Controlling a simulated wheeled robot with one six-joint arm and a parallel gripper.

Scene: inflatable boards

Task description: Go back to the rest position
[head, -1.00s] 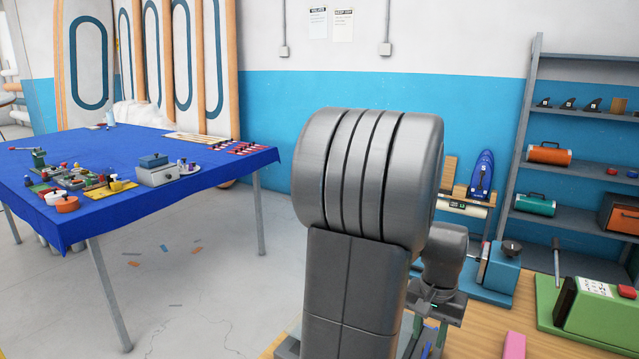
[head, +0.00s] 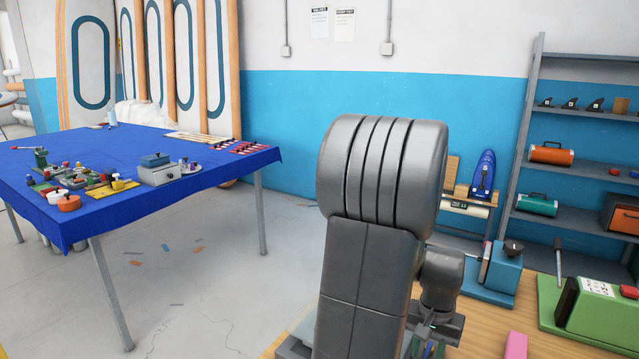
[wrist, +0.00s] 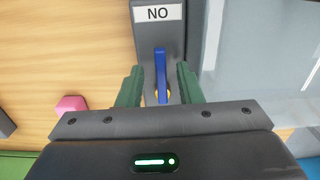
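In the wrist view my gripper (wrist: 160,84) shows two green fingers standing apart, so it is open. A narrow blue lever (wrist: 160,70) shows between the fingers, with a gap on each side. The lever is on a grey block (wrist: 145,45) with a white label (wrist: 158,13) reading "NO". In the head view my grey arm fills the lower middle. My gripper is mostly hidden there, low and right behind the arm.
The wooden bench (head: 480,330) holds a pink block (head: 516,345), a green device (head: 595,305) and a blue device (head: 495,275). Shelves (head: 530,100) stand at the right. A table with a blue cloth (head: 130,205) stands left. The floor between is clear apart from small scraps.

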